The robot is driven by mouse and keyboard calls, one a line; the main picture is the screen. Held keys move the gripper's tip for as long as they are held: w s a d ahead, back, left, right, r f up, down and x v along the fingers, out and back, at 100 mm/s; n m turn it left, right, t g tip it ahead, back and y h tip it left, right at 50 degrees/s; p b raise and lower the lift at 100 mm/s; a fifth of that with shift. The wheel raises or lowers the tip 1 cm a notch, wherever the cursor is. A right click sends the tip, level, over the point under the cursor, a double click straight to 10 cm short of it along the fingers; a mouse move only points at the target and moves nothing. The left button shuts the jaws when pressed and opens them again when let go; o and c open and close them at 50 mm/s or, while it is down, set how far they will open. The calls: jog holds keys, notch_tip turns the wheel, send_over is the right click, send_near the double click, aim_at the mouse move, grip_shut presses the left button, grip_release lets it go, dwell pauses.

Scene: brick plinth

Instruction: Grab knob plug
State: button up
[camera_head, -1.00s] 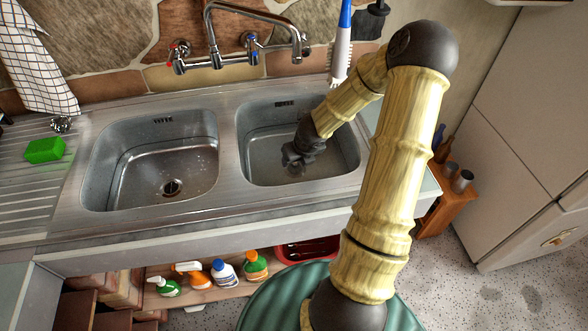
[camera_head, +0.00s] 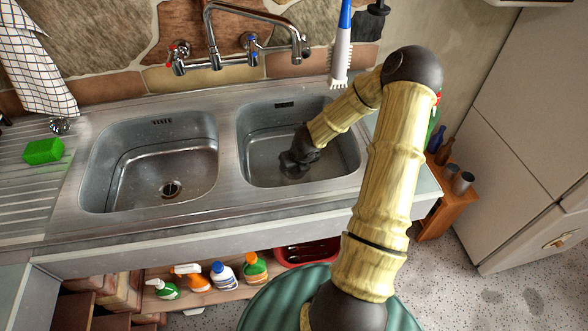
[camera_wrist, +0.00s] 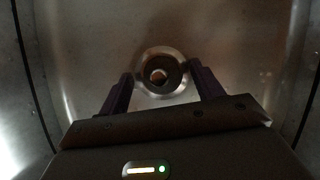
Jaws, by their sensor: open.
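The knob plug (camera_wrist: 159,75) shows in the wrist view as a small round knob in a dark centre, ringed by a shiny metal drain rim (camera_wrist: 147,91). It lies on the floor of the right sink basin (camera_head: 340,160). My gripper (camera_wrist: 161,72) is open, with one dark finger to each side of the plug in the picture. Whether the fingers reach down to it I cannot tell. In the head view my gripper (camera_head: 292,168) is low inside the right basin and hides the plug and drain there.
The left basin (camera_head: 130,165) is empty, with its drain open. The tap (camera_head: 215,55) stands behind the basins, and a blue-and-white brush (camera_head: 341,55) hangs behind the right one. A green sponge (camera_head: 43,151) lies on the drainboard. Steel basin walls surround my gripper.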

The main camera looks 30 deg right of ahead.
dwell(0.3)
jog(key=c, duration=1.1)
jog(key=shift+o, duration=0.2)
notch_tip(320, 180, up, 10)
jog(key=p, duration=0.4)
jog(key=shift+r, duration=0.1)
notch_tip(320, 180, up, 9)
jog(key=p, duration=0.9)
dwell(0.5)
